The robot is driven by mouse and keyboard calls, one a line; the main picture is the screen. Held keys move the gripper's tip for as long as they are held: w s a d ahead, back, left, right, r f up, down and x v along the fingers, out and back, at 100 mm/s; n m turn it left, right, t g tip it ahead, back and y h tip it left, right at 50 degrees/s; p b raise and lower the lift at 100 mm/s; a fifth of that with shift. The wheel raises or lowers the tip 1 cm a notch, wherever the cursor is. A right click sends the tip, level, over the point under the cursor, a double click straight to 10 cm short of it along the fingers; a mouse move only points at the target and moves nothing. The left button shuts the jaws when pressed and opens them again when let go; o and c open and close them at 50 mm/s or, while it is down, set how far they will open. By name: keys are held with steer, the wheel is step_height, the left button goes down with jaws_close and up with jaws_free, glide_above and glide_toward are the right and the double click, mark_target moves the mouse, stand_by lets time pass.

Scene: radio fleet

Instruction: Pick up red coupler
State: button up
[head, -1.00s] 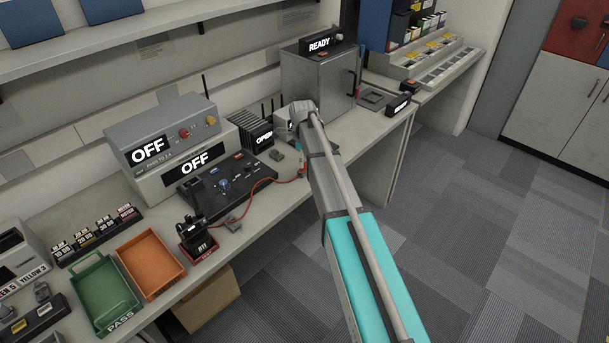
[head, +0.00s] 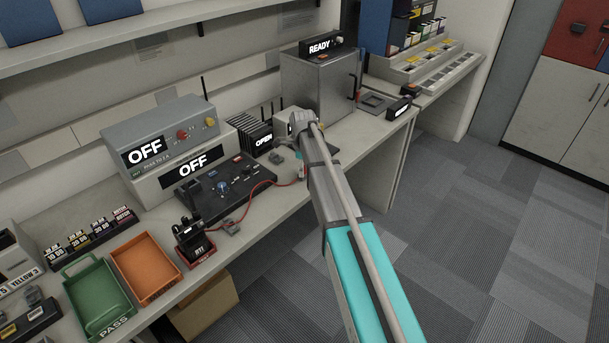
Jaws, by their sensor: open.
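A red lead (head: 262,184) runs from the black control panel (head: 226,188) along the bench to the right. A small red and pale teal piece (head: 300,172) lies at its right end, beside my arm; it may be the red coupler, but it is too small to be sure. My gripper (head: 298,150) is at the far end of my arm, over the bench between the panel and the grey cabinet. It is open. Its fingers are mostly hidden by my wrist, and I cannot tell whether they touch the small piece.
A grey cabinet marked READY (head: 322,92) stands behind my wrist. The floor at right is clear.

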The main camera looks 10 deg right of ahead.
jaws_close()
steer(key=shift+r, duration=0.2)
stand_by(0.4)
step_height(320, 180, up, 3)
steer(key=p, duration=0.3)
steer(key=s+a+r+p, duration=0.2)
steer(key=s+r+p, duration=0.2)
steer(key=s+p, duration=0.1)
steer(key=s+a+r+p, duration=0.3)
steer(key=s+r+p, duration=0.2)
steer(key=s, duration=0.2)
steer(key=shift+s+a+r, duration=0.3)
steer(key=shift+s+a, duration=0.05)
steer(key=shift+s, duration=0.05)
steer(key=shift+d, duration=0.1)
stand_by(0.4)
